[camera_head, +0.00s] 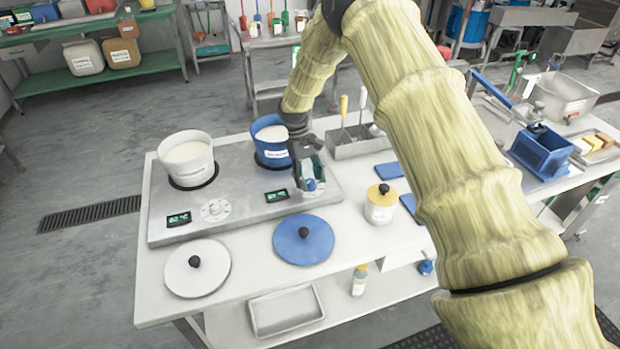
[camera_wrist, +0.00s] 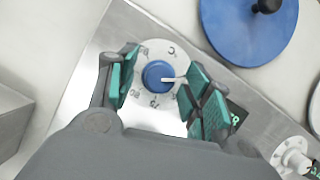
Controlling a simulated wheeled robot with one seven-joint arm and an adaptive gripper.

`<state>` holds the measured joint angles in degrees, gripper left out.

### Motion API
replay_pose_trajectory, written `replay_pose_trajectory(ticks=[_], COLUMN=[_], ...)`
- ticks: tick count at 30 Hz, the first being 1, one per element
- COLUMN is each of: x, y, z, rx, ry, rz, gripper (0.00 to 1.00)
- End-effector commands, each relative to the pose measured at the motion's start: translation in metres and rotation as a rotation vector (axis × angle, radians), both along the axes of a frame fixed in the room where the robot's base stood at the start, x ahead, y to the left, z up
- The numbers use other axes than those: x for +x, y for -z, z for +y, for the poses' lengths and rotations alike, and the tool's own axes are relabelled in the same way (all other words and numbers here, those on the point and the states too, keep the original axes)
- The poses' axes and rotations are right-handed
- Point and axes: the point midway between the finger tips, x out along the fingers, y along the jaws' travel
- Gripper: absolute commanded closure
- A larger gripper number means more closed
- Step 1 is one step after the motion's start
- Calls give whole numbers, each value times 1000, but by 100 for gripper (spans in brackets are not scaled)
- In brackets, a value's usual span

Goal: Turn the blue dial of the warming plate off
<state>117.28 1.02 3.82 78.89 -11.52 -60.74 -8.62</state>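The warming plate (camera_head: 237,215) is a metal slab on the white table, with a white pot (camera_head: 187,160) on its left and a blue pot (camera_head: 270,138) on its right. The blue dial (camera_wrist: 158,75) shows in the wrist view on a round white scale with printed numbers; its white pointer line points right in that view. My gripper (camera_wrist: 160,88) is open, with one teal-padded finger on each side of the dial and visible gaps to it. In the head view my gripper (camera_head: 312,184) is over the plate's right front and mostly hides the dial.
A white dial (camera_head: 215,210) and two small displays are on the plate's front. A blue lid (camera_head: 303,240) and a white lid (camera_head: 198,268) lie in front of it. A yellow-lidded jar (camera_head: 380,207) stands right of the plate, and a metal holder (camera_head: 357,142) stands behind.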

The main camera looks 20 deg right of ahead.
Motion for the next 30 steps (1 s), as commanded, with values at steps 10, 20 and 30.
replay_pose_trajectory(ticks=[10,20,30], x=[5,26,42], y=[-12,-65,-105], z=[2,8,13], rx=[0,1,1], ry=[0,0,0], rz=[-1,-2,-1], gripper=[50,50,50])
